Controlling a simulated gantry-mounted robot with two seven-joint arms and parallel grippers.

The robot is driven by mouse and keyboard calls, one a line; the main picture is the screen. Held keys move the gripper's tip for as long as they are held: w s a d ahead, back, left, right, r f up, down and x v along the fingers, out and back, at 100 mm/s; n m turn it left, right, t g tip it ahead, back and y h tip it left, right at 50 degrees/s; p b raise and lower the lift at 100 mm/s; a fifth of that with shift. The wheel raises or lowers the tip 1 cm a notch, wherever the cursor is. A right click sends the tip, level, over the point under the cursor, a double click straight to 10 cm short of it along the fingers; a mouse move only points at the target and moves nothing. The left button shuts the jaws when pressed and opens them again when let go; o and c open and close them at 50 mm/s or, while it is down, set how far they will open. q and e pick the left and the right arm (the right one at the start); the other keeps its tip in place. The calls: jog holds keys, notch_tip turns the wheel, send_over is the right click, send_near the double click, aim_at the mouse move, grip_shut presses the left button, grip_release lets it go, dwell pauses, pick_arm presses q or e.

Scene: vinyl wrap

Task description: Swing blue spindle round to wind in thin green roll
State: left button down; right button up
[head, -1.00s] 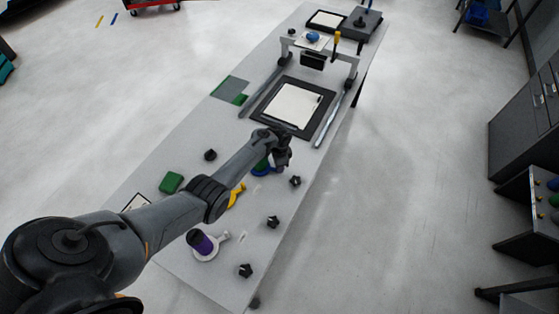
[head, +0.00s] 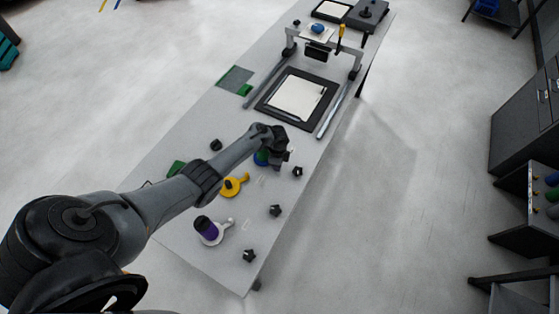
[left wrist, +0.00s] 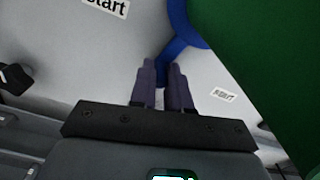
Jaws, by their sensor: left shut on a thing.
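The blue spindle with the green roll (head: 261,158) stands on the table in the head view, partly hidden by my left gripper (head: 276,150). In the left wrist view the dark green roll (left wrist: 265,50) fills the upper right. A blue part of the spindle (left wrist: 181,40) curves round its edge and runs down between my left fingers (left wrist: 163,82). The fingers are shut on this blue part, and its end is partly hidden between them. My right gripper is in neither view.
A yellow spindle (head: 233,187) and a spindle with a purple roll (head: 206,226) stand nearer on the table. Black knobs (head: 275,210) line the right edge. A black-framed white sheet (head: 296,98) lies beyond, under a grey gantry frame (head: 357,62). A "start" label (left wrist: 107,5) shows on the table.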

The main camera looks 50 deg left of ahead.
pick_arm(q)
jog(key=shift+s+m+p, duration=0.5)
jog(key=shift+s+m, duration=0.45)
jog(key=shift+m, duration=0.25)
jog(key=shift+s+a+m+p, duration=0.15)
jog(key=shift+s+m, duration=0.35)
jog(key=shift+m, duration=0.2)
jog(key=shift+s+a+m+p, duration=0.1)
jog(key=shift+s+m+p, duration=0.05)
jog(key=shift+s+m, duration=0.45)
jog(key=shift+s+a+m, duration=0.3)
jog(key=shift+s+m, duration=0.2)
jog(key=shift+m, duration=0.4)
jog(key=shift+s+a+m, duration=0.3)
jog(key=shift+s+m, duration=0.2)
jog(key=shift+m, duration=0.4)
jog(key=shift+s+a+m+b, duration=0.35)
jog(key=shift+s+m+b, duration=0.05)
jog(key=shift+m, duration=0.3)
jog(key=shift+s+a+m+b, duration=0.35)
jog(key=shift+m, duration=0.35)
jog(key=shift+a, duration=0.1)
jog(key=c, duration=1.1)
grip_release()
jog(key=shift+r, duration=0.1)
